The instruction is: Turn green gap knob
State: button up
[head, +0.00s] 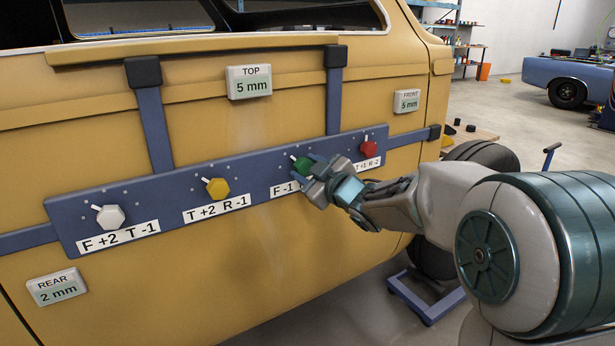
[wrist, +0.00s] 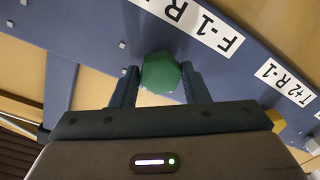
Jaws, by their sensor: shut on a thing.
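The green knob (head: 303,166) sits on the blue bar (head: 250,172) fixed across the yellow car body. My gripper (head: 312,178) reaches it from the right and hides part of it and of its label, which starts "F -1". In the wrist view the green hexagonal knob (wrist: 161,73) lies between the two fingers of my gripper (wrist: 161,82), which are shut on it. The white pointer of the green knob shows at its upper left in the head view.
On the same bar are a white knob (head: 110,217), a yellow knob (head: 217,189) and a red knob (head: 368,149). Gauges read TOP 5 mm (head: 249,82), FRONT 5 mm (head: 407,101) and REAR 2 mm (head: 57,287). A wheel dolly (head: 425,299) stands below right.

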jog(key=shift+f, duration=0.1)
dwell(0.3)
jog(key=o, duration=1)
jog(key=shift+s, duration=0.1)
jog(key=p+v, duration=0.1)
jog(key=v, duration=1.2)
jog(key=shift+s+d, duration=0.2)
jog(key=shift+s, duration=0.1)
